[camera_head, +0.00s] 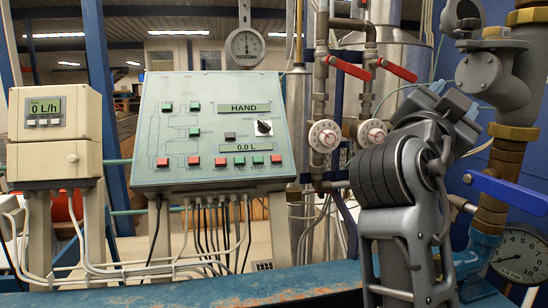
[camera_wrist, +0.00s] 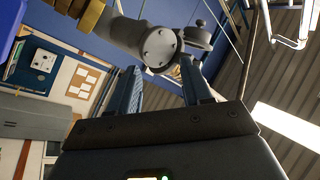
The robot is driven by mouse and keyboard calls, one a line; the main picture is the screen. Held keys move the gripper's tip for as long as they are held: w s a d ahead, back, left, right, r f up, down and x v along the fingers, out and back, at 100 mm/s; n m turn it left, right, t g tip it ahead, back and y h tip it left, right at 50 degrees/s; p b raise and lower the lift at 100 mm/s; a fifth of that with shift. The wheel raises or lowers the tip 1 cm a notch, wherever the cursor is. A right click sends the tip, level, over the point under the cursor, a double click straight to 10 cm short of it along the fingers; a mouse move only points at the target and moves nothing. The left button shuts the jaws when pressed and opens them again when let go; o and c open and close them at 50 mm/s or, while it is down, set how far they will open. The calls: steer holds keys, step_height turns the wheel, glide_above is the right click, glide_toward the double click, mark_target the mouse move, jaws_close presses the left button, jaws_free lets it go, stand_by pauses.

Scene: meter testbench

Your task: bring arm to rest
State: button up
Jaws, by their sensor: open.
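My gripper (camera_wrist: 159,66) shows in the wrist view with its two blue-grey fingers apart and nothing between them. The fingers point toward a grey pipe end with a bolted round flange (camera_wrist: 160,46), which appears behind and between the tips. I cannot tell how close they are or whether they touch. In the head view my grey arm stands bent at the right, in front of the pipes. Its upper end is beside the grey pipe fitting, and the finger shapes are hard to make out there.
A sloped control panel (camera_head: 214,130) stands at centre left, beside a beige meter box (camera_head: 55,135). Red-handled valves (camera_head: 348,68), a blue lever (camera_head: 508,190) and a pressure gauge (camera_head: 518,254) crowd the right. A blue worn beam (camera_head: 230,290) runs along the front.

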steer(key=s+a+f+n+t+y+b, duration=0.15)
steer(key=f+n+y, duration=0.3)
steer(key=f, duration=0.65)
steer(key=s+f+n+t+y, duration=0.25)
steer(key=f+n, duration=0.35)
steer(key=f, duration=0.4)
steer(key=s+a+f+n+y+b, duration=0.1)
steer(key=s+f+n+y, duration=0.2)
steer(key=s+f, duration=0.35)
steer(key=s+a+f+n+y+b, duration=0.1)
steer(key=s+f+n+y, duration=0.2)
steer(key=f, duration=0.7)
steer(key=s+f+n+g+y+b, duration=0.15)
steer(key=s+f, duration=0.25)
steer(key=s, duration=0.4)
steer(key=s+f+g+y, duration=0.15)
steer(key=s+f, duration=0.25)
steer(key=s, duration=0.4)
steer(key=s+a+r+m+b, duration=0.1)
steer(key=s+b, duration=0.1)
steer(key=s, duration=1.4)
steer(key=shift+a+g, duration=0.2)
steer(key=shift+g, duration=0.2)
